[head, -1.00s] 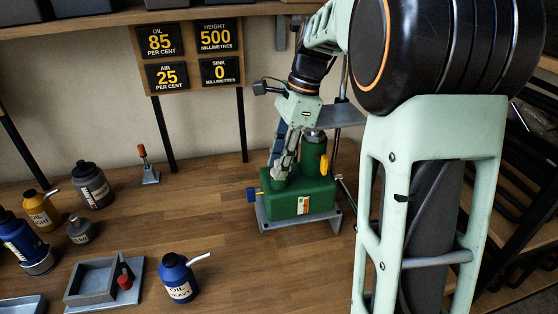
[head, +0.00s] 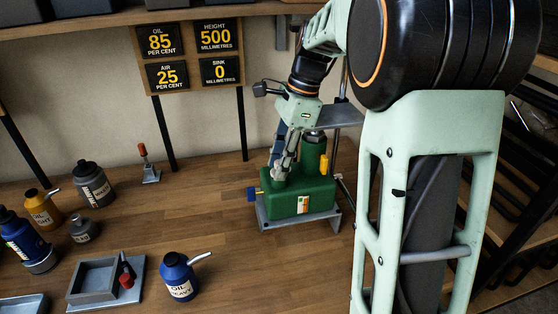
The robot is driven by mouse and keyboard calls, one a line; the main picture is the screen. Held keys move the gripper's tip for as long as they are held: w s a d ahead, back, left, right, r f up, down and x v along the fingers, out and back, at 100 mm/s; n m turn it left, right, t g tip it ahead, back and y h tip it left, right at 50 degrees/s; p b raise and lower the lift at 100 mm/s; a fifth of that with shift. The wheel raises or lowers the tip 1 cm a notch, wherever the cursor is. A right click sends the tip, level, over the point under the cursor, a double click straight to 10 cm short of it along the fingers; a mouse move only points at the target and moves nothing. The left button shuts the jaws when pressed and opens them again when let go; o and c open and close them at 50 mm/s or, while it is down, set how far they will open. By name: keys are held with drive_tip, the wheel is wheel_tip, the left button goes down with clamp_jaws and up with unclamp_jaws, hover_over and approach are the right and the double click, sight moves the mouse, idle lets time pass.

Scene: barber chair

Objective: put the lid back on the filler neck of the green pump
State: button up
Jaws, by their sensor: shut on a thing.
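The green pump (head: 303,202) stands on a grey metal base on the wooden bench, with a yellow part and a blue knob on it. My gripper (head: 281,170) points down at the pump's top left, where the filler neck is. It is shut on a small grey-green lid, which is mostly hidden by the fingers. The lid is at or just above the neck; I cannot tell whether it is seated.
A blue oil can (head: 178,277) and a grey tray (head: 95,283) stand at the front left. Several bottles, including a dark grey one (head: 92,184), stand farther left. A red-handled clamp (head: 148,164) stands near the wall. The sign panel (head: 187,55) reads oil 85, air 25, height 500, sink 0. Bench between is clear.

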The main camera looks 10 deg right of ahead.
drive_tip(key=o, duration=1.5)
drive_tip(key=shift+r+p, duration=3.45)
drive_tip(key=shift+r, duration=0.1)
drive_tip(key=shift+c, duration=0.2)
clamp_jaws()
